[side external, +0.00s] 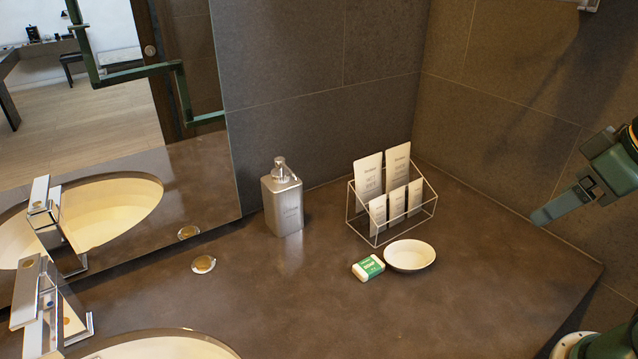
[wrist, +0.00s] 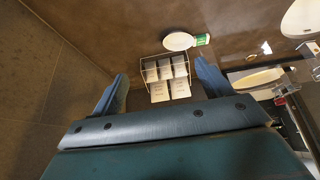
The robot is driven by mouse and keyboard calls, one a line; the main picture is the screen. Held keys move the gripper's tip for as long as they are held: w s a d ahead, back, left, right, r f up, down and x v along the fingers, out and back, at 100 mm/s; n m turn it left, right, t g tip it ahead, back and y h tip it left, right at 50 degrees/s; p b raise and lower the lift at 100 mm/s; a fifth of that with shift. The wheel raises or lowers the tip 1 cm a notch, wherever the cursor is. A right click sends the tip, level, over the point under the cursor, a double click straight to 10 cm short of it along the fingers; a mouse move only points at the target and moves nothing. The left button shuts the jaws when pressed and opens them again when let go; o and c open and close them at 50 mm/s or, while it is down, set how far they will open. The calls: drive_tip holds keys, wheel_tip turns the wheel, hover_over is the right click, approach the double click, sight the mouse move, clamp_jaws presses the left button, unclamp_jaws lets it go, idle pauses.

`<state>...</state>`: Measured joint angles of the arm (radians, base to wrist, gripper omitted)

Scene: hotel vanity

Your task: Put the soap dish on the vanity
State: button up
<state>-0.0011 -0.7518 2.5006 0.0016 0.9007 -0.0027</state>
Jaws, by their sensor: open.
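The soap dish (side external: 410,256) is a shallow white oval dish on the brown vanity top (side external: 480,290), in front of the wire rack. In the wrist view the soap dish (wrist: 178,41) shows near the top, beyond the rack. My gripper (side external: 541,216) is raised at the right side of the side view, well apart from the dish. In the wrist view my gripper (wrist: 162,82) shows two blue fingers spread wide, open with nothing held between them.
A green and white soap bar (side external: 368,268) lies just left of the dish. A wire rack (side external: 378,238) with several cards stands behind it. A metal soap dispenser (side external: 282,198), a round brass-coloured disc (side external: 204,264), a faucet (side external: 45,310) and a basin (side external: 160,347) are leftward. The front right counter is clear.

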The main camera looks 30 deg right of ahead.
drive_tip(key=shift+w, duration=0.15)
drive_tip(key=m+g+y, duration=0.2)
drive_tip(key=m+y, duration=0.9)
drive_tip(key=m, duration=0.7)
approach(409, 258)
drive_tip(key=a, duration=0.1)
drive_tip(key=s+a+r, duration=0.1)
drive_tip(key=a, duration=0.2)
drive_tip(key=shift+s+r, duration=0.35)
drive_tip(key=shift+s, duration=0.05)
drive_tip(key=m, duration=0.1)
drive_tip(key=d+f+m+t+y, duration=0.1)
drive_tip(key=m, duration=0.1)
drive_tip(key=w+f+m, duration=0.1)
drive_tip(key=shift+w+d+m+t+y, duration=0.1)
drive_tip(key=shift+d+m+t+y, duration=0.2)
drive_tip(key=shift+t, duration=0.1)
drive_tip(key=shift+a, duration=0.15)
drive_tip(key=shift+x, duration=0.8)
